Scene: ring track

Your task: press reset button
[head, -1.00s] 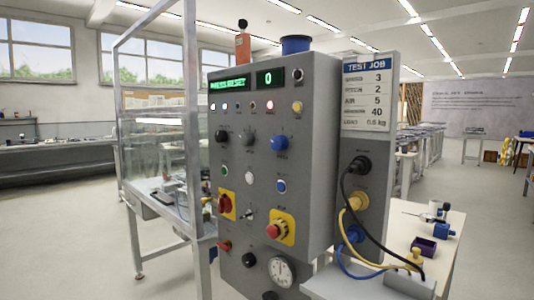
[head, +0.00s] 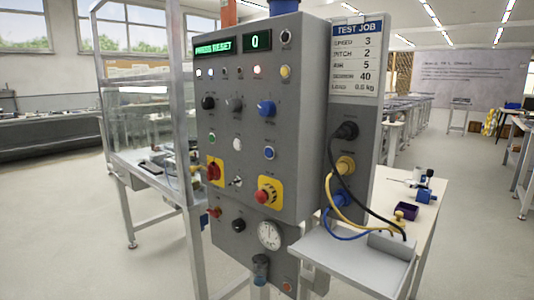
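A grey control panel (head: 230,158) stands in front of me in the head view, turned a little so its right side also shows. Its green display (head: 214,47) reads "PRESS RESET". A blue push button (head: 269,153) with a light ring sits at the right of the middle, above the red emergency stop knob on its yellow plate (head: 269,193). A green button (head: 211,137) and a white button (head: 236,144) lie to its left. The small labels are too blurred to read, so I cannot confirm which is reset. My gripper is not in view.
Black, yellow and blue cables (head: 366,200) hang from the panel's right side over a small grey shelf (head: 362,258). A clear-walled bench frame (head: 140,110) stands close at the left. A table (head: 436,210) stands at the right. Floor shows at the lower left.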

